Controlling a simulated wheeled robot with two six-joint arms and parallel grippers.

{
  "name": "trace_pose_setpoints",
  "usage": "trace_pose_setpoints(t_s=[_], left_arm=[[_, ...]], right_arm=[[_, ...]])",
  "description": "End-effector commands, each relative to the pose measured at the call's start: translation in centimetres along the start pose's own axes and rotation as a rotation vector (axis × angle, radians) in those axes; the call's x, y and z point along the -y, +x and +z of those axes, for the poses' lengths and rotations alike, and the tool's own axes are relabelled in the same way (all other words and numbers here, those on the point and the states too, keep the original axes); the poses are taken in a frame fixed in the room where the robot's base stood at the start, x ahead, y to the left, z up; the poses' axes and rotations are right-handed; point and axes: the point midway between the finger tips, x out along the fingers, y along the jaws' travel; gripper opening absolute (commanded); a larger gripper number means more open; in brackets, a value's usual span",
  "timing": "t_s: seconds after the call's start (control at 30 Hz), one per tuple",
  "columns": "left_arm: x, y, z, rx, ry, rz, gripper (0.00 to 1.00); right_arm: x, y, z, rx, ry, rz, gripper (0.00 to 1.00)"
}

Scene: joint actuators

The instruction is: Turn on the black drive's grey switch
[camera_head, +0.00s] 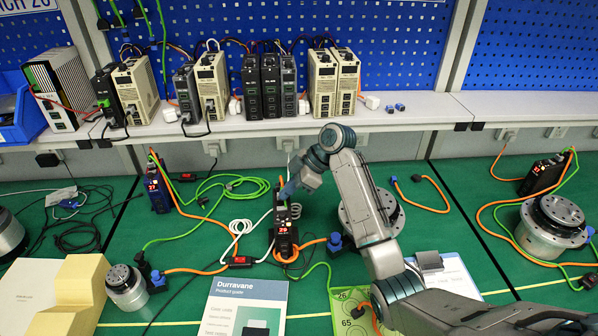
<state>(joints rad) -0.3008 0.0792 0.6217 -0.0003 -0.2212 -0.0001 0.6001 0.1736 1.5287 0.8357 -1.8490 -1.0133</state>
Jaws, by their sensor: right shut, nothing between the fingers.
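A black drive (284,236) stands upright on the green mat near the middle, with a lit red display reading about 29. My right gripper (288,192) is shut and empty, with its fingertips at the drive's upper part. Whether they touch it, I cannot tell. The grey switch cannot be made out; the gripper may cover it. A dark blue drive (158,193) with a red display stands to the left, and another black drive (541,176) stands at the far right. My left gripper is not in view.
A round metal actuator (124,286) sits at front left, another (551,226) at right, and one partly behind my right arm. Orange, green and white cables cross the mat. A product guide (243,306) lies in front. Several power units line the shelf (430,112).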

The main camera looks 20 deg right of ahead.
Motion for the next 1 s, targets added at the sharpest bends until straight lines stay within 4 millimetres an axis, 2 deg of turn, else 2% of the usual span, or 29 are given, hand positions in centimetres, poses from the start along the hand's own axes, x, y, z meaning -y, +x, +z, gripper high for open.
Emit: trace_pose_setpoints(t_s=[0.1,0.3,0.67,0.8,1.0], left_arm=[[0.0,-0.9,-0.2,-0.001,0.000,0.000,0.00],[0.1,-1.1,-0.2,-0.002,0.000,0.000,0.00],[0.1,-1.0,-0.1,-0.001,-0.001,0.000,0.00],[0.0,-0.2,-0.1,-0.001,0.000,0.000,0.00],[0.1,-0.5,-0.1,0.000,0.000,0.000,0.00]], right_arm=[[0.0,0.9,1.4,0.004,0.004,-0.001,0.00],[0.0,1.9,2.4,0.004,0.002,0.002,0.00],[0.0,2.1,2.5,0.001,0.001,0.002,0.00],[-0.1,2.7,3.4,-0.051,0.003,0.002,0.00],[0.0,2.4,3.0,-0.060,0.000,0.001,0.00]])
